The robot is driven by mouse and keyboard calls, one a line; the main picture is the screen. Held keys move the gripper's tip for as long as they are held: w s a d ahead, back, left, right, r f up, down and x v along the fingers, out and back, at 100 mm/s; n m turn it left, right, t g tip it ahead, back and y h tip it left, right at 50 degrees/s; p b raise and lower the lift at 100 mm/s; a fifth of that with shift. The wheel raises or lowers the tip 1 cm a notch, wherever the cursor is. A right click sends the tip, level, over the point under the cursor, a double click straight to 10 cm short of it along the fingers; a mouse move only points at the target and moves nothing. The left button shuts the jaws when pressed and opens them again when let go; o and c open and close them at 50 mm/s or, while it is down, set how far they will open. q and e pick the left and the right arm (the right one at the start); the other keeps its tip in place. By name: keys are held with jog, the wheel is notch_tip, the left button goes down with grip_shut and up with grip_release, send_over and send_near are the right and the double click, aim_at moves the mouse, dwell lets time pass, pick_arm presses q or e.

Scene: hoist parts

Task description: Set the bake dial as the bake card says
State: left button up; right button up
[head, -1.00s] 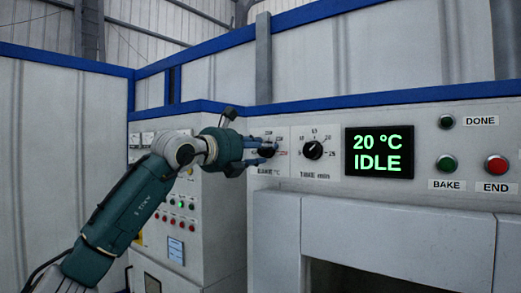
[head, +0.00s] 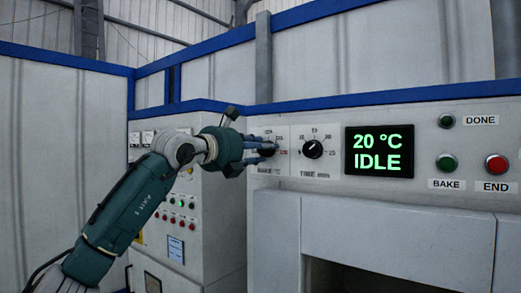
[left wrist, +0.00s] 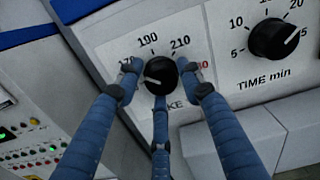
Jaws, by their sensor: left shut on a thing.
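The bake dial (left wrist: 161,72) is a round black knob on a white scale plate. Around it I read 170, 190, 210 and a red figure ending in 30. My left gripper (left wrist: 160,76) has its blue fingers closed around the knob. A pale mark shows on the knob's left side, but fingers partly cover it, so the exact setting is unclear. In the head view the left gripper (head: 266,150) reaches the dial from the left and hides much of it. I cannot make out a bake card. My right gripper is not in view.
The time dial (head: 313,149) is just right of the bake dial. A display (head: 379,152) reads 20 °C IDLE. Further right are the green BAKE button (head: 447,163), the red END button (head: 496,164) and the DONE lamp (head: 446,121).

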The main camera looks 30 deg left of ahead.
pick_arm(q)
jog(key=m, duration=0.3)
jog(key=m+p, duration=0.1)
jog(key=m, duration=0.2)
jog(key=m+p, duration=0.1)
jog(key=m, duration=0.2)
jog(key=shift+s+d+r, duration=0.1)
jog(key=shift+r, duration=0.15)
dwell(0.3)
jog(key=o, duration=1)
jog(key=shift+d+f, duration=0.1)
jog(key=shift+d, duration=0.05)
